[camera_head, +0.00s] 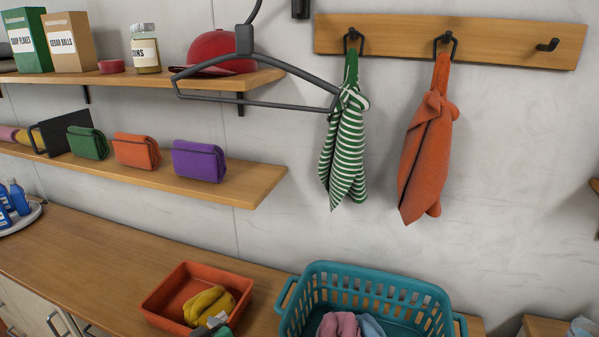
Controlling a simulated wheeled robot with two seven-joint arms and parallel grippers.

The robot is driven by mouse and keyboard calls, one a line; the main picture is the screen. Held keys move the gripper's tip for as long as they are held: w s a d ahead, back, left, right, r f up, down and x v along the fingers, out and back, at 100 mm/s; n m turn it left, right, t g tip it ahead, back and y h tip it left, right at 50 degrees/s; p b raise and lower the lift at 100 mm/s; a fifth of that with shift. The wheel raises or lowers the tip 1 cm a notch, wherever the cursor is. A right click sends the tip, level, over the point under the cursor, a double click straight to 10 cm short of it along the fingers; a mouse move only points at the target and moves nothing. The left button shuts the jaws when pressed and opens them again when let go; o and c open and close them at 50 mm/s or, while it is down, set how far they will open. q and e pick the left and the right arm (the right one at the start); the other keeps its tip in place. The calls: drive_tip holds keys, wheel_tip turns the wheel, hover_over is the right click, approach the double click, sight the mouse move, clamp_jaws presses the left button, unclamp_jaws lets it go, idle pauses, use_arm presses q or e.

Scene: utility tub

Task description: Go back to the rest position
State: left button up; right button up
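Neither of my grippers can be made out in the head view. A green-and-white striped cloth (346,150) hangs from the left hook (353,38) of a wooden wall rail (500,40). An orange cloth (427,150) hangs from the middle hook (446,42). The right hook (547,45) is bare. A dark grey hanger (262,104) hangs in front of the upper shelf, its right end overlapping the striped cloth in the picture; its top is cut off.
A teal basket (375,275) with pink and blue cloths and an orange tray (170,300) with a yellow cloth stand on the wooden counter (90,250). The upper shelf (190,82) holds boxes, a jar and a red cap.

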use_arm(q)
drive_tip(key=s+f+m+g+h, duration=0.2)
drive_tip(key=s+f+m+h, duration=0.15)
drive_tip(key=s, duration=0.45)
drive_tip(key=s+f+m+g+h, duration=0.1)
drive_tip(key=s+f+m+h, duration=0.2)
drive_tip(key=s, duration=0.6)
drive_tip(key=s+f+m+g+h, duration=0.25)
drive_tip(key=s+m, duration=0.25)
drive_tip(key=s, duration=0.3)
wheel_tip(320, 180, down, 35)
drive_tip(key=d+b, duration=0.1)
drive_tip(key=b, duration=0.4)
drive_tip(key=s+a+f+g+b, duration=0.1)
drive_tip(key=s+f+b, duration=0.1)
drive_tip(key=s+f, duration=0.7)
drive_tip(key=s+a+f+g+b, duration=0.1)
drive_tip(key=s+a+f, duration=0.1)
drive_tip(key=s+f, duration=0.8)
wheel_tip(320, 180, down, 5)
drive_tip(key=shift+s+a+r+h+b, duration=0.1)
drive_tip(key=shift+s+a+h+b, duration=0.1)
drive_tip(key=shift+s+h+b, duration=0.15)
use_arm(e)
wheel_tip(320, 180, down, 9)
drive_tip(key=shift+w+d, duration=0.2)
drive_tip(key=shift+w, duration=0.25)
